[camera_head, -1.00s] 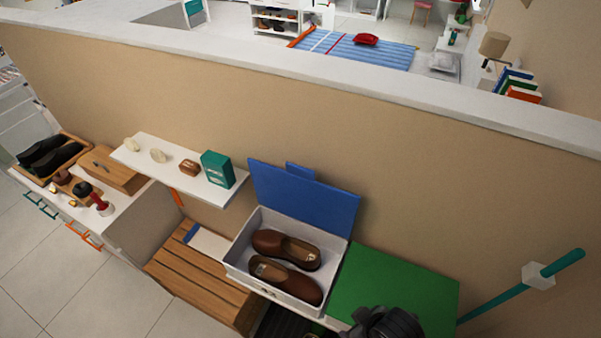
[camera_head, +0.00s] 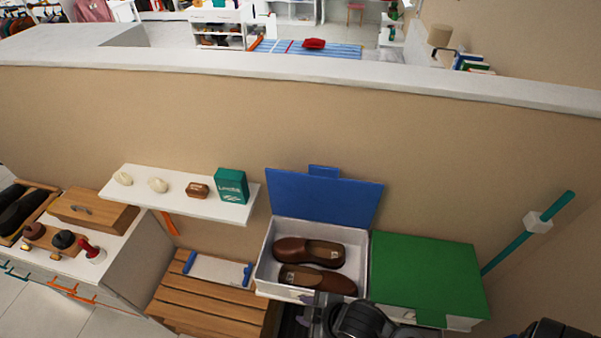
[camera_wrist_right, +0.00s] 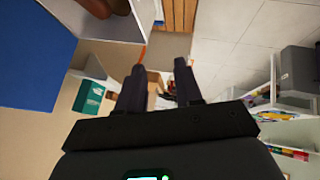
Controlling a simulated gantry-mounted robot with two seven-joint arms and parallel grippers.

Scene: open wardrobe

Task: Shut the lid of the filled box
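The filled box (camera_head: 263,270) is white and open, with a pair of brown shoes (camera_head: 308,252) in it. Its blue lid (camera_head: 325,197) stands up at the back edge, near the wall, with a small tab on top. In the right wrist view the blue lid (camera_wrist_right: 30,60) and part of the white box (camera_wrist_right: 105,27) show at the upper left. My right gripper (camera_head: 312,308) is low at the box's front right corner; I cannot tell if it touches. Its fingers (camera_wrist_right: 160,78) are apart with nothing between them. My left gripper is not in view.
A green-lidded box (camera_head: 425,270) stands closed to the right. A white shelf (camera_head: 150,198) with a teal carton (camera_head: 231,185) and small items is at the left. A slatted wooden bench (camera_head: 205,300) lies below it. A teal rod (camera_head: 510,250) leans at the right.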

